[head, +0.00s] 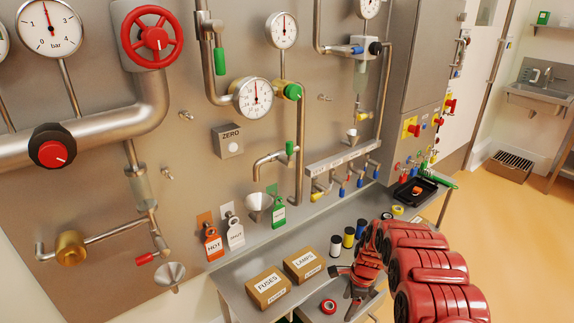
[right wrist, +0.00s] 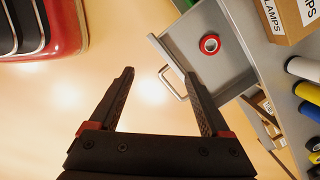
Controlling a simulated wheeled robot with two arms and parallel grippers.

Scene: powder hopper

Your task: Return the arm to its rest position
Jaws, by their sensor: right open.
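My right arm (head: 415,262) is red and reaches in from the lower right in the head view. Its dark right gripper (head: 341,293) is in front of the steel bench, near the open drawer. In the right wrist view the right gripper (right wrist: 159,73) has its two black fingers spread apart with nothing between them. The open grey drawer (right wrist: 187,42) lies beyond the right finger, with its handle (right wrist: 171,84) seen between the fingers. A red tape roll (right wrist: 209,44) lies in the drawer; it also shows in the head view (head: 328,306). My left gripper is not in view.
The steel bench (head: 236,268) carries a FUSES box (head: 268,287), a LAMPS box (head: 304,264), several coloured rolls (head: 348,237) and a black tray (head: 405,193). A panel with pipes, gauges and valves (head: 151,38) stands behind. Open orange floor (head: 510,235) lies at right.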

